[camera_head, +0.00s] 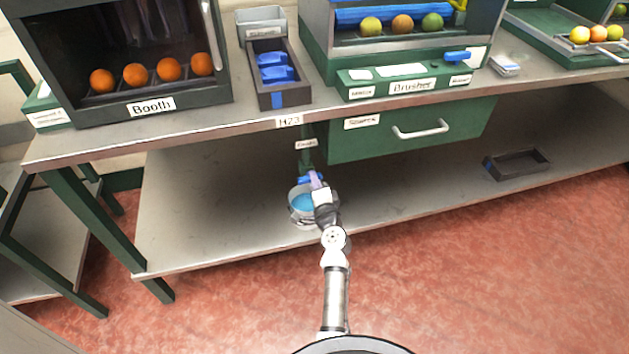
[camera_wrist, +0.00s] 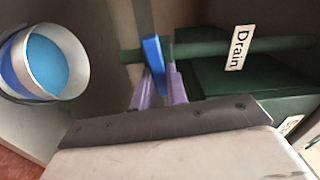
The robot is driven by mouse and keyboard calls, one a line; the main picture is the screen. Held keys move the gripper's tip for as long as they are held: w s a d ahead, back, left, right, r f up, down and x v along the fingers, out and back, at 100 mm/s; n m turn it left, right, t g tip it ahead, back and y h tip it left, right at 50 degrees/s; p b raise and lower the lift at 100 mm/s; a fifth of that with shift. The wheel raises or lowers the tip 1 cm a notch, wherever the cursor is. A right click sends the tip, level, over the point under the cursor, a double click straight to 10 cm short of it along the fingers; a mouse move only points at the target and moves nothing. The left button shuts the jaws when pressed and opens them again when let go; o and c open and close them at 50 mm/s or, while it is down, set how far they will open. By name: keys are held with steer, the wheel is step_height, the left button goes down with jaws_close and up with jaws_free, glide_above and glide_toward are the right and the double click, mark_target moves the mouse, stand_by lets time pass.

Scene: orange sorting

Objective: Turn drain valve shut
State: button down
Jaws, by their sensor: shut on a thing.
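The drain valve has a blue handle (camera_wrist: 153,62) on a green pipe (camera_wrist: 205,47), with a white label reading "Drain" (camera_wrist: 238,48) beside it in the wrist view. In the head view the blue handle (camera_head: 309,178) shows below the bench top, under a small label. My gripper (camera_wrist: 160,85) has purple fingers, one on each side of the blue handle, and is shut on it. In the head view my gripper (camera_head: 317,182) reaches in over the lower shelf; it partly hides the valve.
A bucket (camera_wrist: 76,87) with blue liquid stands below the valve, also in the head view (camera_head: 291,203). A green drawer (camera_head: 470,122) hangs to the right under the bench top. A dark tray (camera_head: 514,174) lies on the lower shelf (camera_head: 400,207), which is otherwise mostly clear.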

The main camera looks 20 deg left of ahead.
steer(key=shift+m, duration=0.6)
steer(key=shift+w, duration=0.1)
steer(key=c, duration=1.4)
jaws_free()
steer(key=shift+s+d+f, duration=0.1)
steer(key=shift+s, duration=0.1)
